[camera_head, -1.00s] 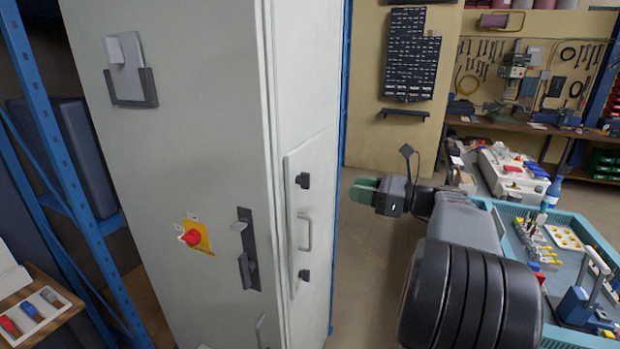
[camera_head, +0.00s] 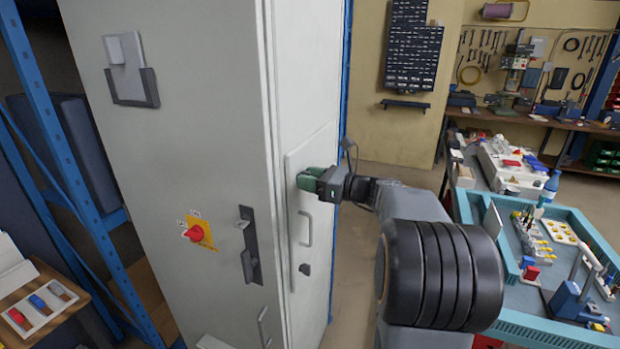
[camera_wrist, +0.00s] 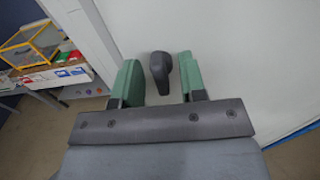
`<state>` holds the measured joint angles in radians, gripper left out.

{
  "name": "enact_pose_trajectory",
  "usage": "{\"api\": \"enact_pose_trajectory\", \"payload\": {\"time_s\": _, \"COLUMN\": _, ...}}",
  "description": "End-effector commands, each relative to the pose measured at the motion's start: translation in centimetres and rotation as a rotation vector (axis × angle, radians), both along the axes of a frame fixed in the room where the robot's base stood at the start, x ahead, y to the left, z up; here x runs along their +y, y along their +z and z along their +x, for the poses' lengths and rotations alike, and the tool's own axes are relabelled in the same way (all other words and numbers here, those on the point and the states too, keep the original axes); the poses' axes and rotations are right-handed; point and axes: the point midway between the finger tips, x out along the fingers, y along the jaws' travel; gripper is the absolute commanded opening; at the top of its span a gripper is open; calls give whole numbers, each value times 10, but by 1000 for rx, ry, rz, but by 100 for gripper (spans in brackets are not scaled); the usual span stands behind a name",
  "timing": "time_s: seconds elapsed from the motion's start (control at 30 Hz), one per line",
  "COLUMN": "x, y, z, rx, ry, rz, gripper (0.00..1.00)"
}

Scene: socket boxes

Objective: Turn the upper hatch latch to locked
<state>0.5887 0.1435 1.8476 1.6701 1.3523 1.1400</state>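The hatch (camera_head: 316,150) is a pale panel on the right side of the grey cabinet. The upper hatch latch (camera_wrist: 160,72) is a dark knob that shows in the wrist view between the two green fingers of my gripper (camera_wrist: 160,80). Gaps show on both sides of it, so my gripper is open around it and not pressed on it. In the head view my gripper (camera_head: 308,180) is at the hatch's upper part and hides the upper latch. The lower latch (camera_head: 305,269) is a dark knob below the hatch handle (camera_head: 306,229).
The cabinet front has a red rotary switch (camera_head: 194,234) on a yellow plate and a dark door handle (camera_head: 249,245). A teal-edged workbench (camera_head: 530,322) with tools stands at right. Open floor (camera_head: 352,280) lies between cabinet and bench.

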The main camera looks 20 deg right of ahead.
Motion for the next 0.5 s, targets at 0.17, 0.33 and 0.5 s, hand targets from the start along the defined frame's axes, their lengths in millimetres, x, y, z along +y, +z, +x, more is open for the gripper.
{"api": "enact_pose_trajectory", "payload": {"time_s": 0.17, "x": 0, "y": 0, "z": 0, "rx": 0, "ry": 0, "rz": 0, "gripper": 38}}
{"api": "enact_pose_trajectory", "payload": {"time_s": 0.33, "x": 0, "y": 0, "z": 0, "rx": 0, "ry": 0, "rz": 0, "gripper": 25}}
{"api": "enact_pose_trajectory", "payload": {"time_s": 0.5, "x": 0, "y": 0, "z": 0, "rx": 0, "ry": 0, "rz": 0, "gripper": 9}}
